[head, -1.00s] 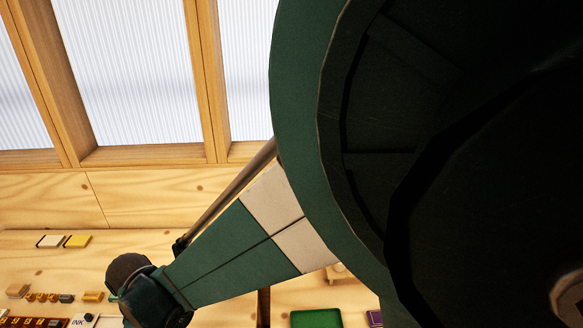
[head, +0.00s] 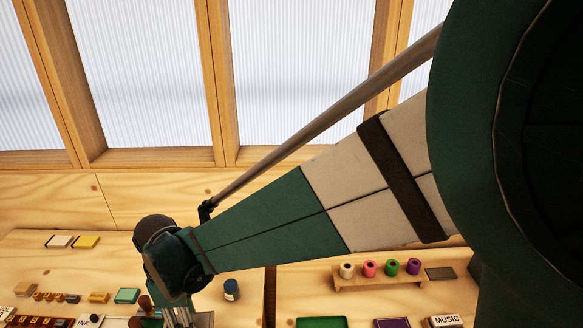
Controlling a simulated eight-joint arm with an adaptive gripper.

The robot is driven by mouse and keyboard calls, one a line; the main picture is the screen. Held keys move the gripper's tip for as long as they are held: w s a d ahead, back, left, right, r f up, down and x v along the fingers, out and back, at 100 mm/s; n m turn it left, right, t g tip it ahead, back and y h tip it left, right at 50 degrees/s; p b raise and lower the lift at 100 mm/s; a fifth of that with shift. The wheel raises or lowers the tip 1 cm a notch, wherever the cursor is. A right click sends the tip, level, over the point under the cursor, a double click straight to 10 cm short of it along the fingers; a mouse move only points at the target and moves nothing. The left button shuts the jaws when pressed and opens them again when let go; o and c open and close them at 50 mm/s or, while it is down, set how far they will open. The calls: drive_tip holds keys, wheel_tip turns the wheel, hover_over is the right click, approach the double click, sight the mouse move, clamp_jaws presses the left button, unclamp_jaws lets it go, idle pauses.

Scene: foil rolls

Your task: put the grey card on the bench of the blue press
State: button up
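My gripper (head: 180,318) shows only in part at the bottom edge, below my arm's green wrist; its fingertips are cut off, so I cannot tell whether it is open or holds anything. A flat dark grey rectangle (head: 440,273) lies on the table right of the foil roll stand; it may be the grey card, but I cannot be sure. It is well to the right of my gripper. I cannot make out a blue press or its bench in this view.
A wooden stand (head: 375,283) holds several coloured foil rolls. A green tray (head: 320,322), a purple piece (head: 392,322) and a MUSIC block (head: 446,321) lie in front. A dark blue jar (head: 231,290) stands right of my wrist. Small blocks fill the left.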

drive_tip(key=w+d+b, duration=0.3)
drive_tip(key=w+d, duration=1.6)
drive_tip(key=w, duration=0.2)
drive_tip(key=w+d+b, duration=0.1)
drive_tip(key=w+d, duration=0.3)
drive_tip(key=d, duration=0.6)
drive_tip(key=w+d+m+b, duration=0.1)
drive_tip(key=w+d, duration=0.3)
drive_tip(key=d, duration=0.5)
drive_tip(key=w+d, duration=0.4)
drive_tip(key=d, duration=0.6)
drive_tip(key=s+d+b, duration=0.2)
drive_tip(key=s+d, duration=0.1)
drive_tip(key=d, duration=2)
drive_tip(key=s+d+b, duration=0.2)
drive_tip(key=s+d, duration=0.1)
drive_tip(key=d, duration=2)
wheel_tip(320, 180, down, 19)
drive_tip(key=shift+s+d+r+m, duration=0.15)
drive_tip(key=shift+s+d+m, duration=0.1)
drive_tip(key=shift+m, duration=0.05)
